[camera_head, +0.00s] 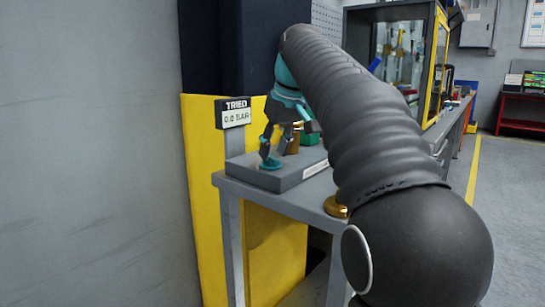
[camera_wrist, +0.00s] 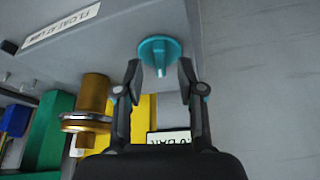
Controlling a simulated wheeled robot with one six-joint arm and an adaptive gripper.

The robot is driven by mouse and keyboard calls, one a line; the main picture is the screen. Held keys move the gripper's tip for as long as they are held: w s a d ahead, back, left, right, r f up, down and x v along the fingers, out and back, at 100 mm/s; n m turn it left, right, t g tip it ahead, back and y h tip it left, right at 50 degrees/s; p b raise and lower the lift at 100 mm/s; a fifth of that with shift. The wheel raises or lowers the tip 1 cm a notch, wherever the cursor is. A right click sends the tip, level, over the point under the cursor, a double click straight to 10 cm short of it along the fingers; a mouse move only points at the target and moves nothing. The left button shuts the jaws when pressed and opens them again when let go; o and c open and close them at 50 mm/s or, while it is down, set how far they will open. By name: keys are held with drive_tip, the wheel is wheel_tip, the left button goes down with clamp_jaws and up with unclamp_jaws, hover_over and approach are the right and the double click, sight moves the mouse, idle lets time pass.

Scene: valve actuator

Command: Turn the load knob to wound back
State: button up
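The load knob is a small teal disc with a raised grip bar. In the wrist view the knob (camera_wrist: 160,48) sits at the upper middle on a grey plate, just beyond my gripper's fingertips. My gripper (camera_wrist: 160,68) is open, with one finger on each side of the bar and a gap on both sides. In the head view my gripper (camera_head: 268,145) points down just above the knob. I cannot tell whether the fingers touch the disc.
A display (camera_head: 236,113) headed "TRIED" stands left of the base; it appears to read 0.0 BAR. A brass cylinder (camera_wrist: 93,98) and a green block (camera_wrist: 50,130) stand close beside my gripper. A grey wall (camera_head: 90,150) is at left.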

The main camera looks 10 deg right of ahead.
drive_tip(key=shift+x, duration=0.8)
clamp_jaws()
drive_tip(key=shift+r, duration=0.1)
drive_tip(key=shift+r+n+p, duration=0.1)
drive_tip(key=shift+n+p, duration=0.2)
drive_tip(key=shift+p, duration=0.2)
drive_tip(key=shift+n+y+p, duration=0.3)
drive_tip(key=shift+n+y, duration=0.1)
drive_tip(key=shift+n, duration=0.4)
drive_tip(key=shift+f, duration=0.2)
